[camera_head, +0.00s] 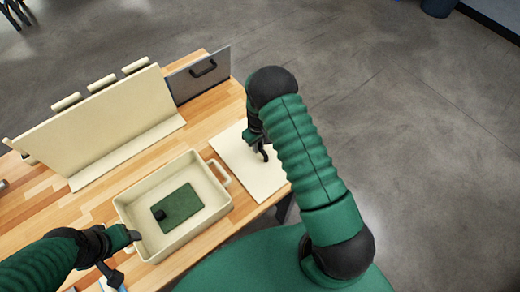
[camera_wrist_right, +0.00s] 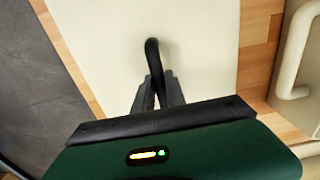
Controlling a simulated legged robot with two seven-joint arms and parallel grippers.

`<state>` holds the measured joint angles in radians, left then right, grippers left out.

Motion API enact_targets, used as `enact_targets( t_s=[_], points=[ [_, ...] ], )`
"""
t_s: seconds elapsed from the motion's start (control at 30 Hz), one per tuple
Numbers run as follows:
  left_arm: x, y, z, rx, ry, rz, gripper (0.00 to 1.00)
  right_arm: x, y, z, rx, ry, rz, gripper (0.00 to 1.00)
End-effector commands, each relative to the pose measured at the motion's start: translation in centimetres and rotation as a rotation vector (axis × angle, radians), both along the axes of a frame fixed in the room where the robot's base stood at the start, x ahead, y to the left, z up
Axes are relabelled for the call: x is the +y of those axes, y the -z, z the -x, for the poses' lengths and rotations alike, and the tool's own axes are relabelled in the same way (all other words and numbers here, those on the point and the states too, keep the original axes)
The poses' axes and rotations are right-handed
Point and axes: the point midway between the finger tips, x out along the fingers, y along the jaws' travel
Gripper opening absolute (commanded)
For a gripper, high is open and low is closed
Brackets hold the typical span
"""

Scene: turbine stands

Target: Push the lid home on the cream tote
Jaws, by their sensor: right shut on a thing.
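The open cream tote (camera_head: 170,238) stands on the wooden table, with a green pad (camera_head: 180,209) and a small black item (camera_head: 159,214) inside. The flat cream lid (camera_head: 255,180) lies on or just above the table to the right of the tote, apart from it. My right gripper (camera_head: 263,152) is shut on the lid's black handle (camera_wrist_right: 152,50); the lid (camera_wrist_right: 205,50) fills the middle of the right wrist view. My left gripper (camera_head: 126,258) is at the tote's near left corner, its fingers apart and seemingly empty.
A cream panel (camera_head: 95,125) with several tabs stands behind the tote. A grey panel with a black handle (camera_head: 203,67) stands at the back right. The tote's side handle (camera_head: 221,173) points toward the lid. The table's right edge is close to the lid.

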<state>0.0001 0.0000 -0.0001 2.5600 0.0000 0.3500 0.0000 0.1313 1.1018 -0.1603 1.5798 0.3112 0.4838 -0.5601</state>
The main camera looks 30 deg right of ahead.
Motion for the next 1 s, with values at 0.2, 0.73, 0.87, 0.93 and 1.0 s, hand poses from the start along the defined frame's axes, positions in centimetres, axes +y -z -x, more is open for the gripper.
enact_targets(
  t_s=[0.2, 0.73, 0.87, 0.93, 1.0],
  points=[
    [0.0, 0.0, 0.0, 0.0, 0.0, 0.0, 0.64, 0.0, -0.1, -0.1, -0.001, 0.0, 0.0, 0.0],
    [0.0, -3.2, 0.0, 0.0, 0.0, 0.0, 0.64, 0.0, -4.8, -0.1, -0.002, 0.0, 0.001, 0.0],
    [0.0, -4.0, 0.0, 0.0, 0.0, 0.0, 0.64, 0.0, -6.0, -0.1, -0.002, 0.001, 0.0, 0.0],
    [0.0, -4.4, 0.0, 0.0, 0.0, 0.0, 0.64, 0.0, -6.7, -0.1, -0.001, 0.001, 0.0, 0.0],
    [0.0, -4.9, 0.0, 0.0, 0.0, 0.0, 0.64, 0.0, -7.4, 0.0, 0.0, 0.001, 0.0, 0.0]
  ],
)
